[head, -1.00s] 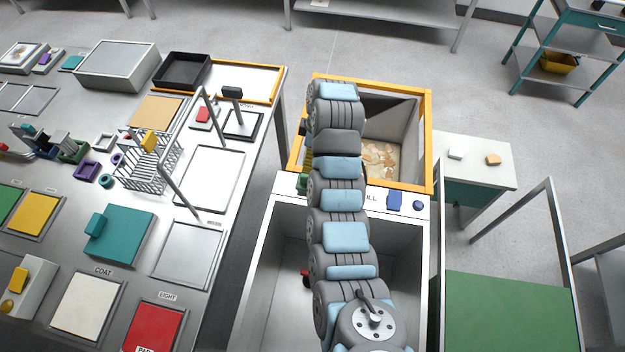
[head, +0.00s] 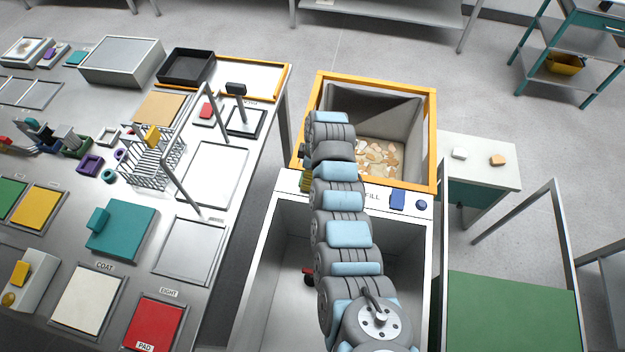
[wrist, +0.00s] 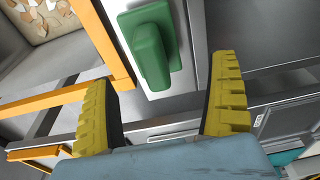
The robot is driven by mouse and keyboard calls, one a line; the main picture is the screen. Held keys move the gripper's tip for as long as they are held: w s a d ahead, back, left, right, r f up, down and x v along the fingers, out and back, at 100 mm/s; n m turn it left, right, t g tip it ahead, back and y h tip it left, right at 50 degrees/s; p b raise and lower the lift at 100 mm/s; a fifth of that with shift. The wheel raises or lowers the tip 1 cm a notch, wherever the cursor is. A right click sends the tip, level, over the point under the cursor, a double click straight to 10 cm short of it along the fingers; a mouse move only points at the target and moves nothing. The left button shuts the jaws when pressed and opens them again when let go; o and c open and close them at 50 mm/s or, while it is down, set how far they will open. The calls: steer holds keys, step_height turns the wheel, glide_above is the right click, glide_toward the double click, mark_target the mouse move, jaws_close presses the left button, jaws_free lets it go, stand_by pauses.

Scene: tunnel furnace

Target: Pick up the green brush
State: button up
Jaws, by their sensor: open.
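The green brush (wrist: 152,50) shows in the wrist view as a blocky green handle on a wider green base. It sits on a pale panel beside an orange frame. My gripper (wrist: 160,73) is open, its ribbed yellow fingers spread on either side of the view. The brush lies ahead, between the lines of the fingers, and they do not appear to touch it. In the head view my arm hides the brush, and only a bit of yellow finger (head: 305,181) shows at the arm's left side.
An orange-rimmed bin (head: 434,130) with pale chips inside stands behind the panel. A blue block (head: 397,200) and a blue knob (head: 421,204) sit on the panel's right part. A crowded worktable with a wire basket (head: 150,165) is at left.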

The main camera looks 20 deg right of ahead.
steer(key=shift+d+f, duration=0.15)
steer(key=shift+f, duration=0.4)
steer(key=shift+s+d+f, duration=0.1)
steer(key=shift+d+f, duration=0.05)
steer(key=shift+f, duration=0.4)
steer(key=shift+d+f, duration=0.1)
steer(key=shift+f, duration=0.45)
steer(key=shift+a+f+b, duration=0.1)
steer(key=shift+f+b, duration=0.35)
steer(key=shift+f, duration=0.6)
steer(key=c, duration=1.3)
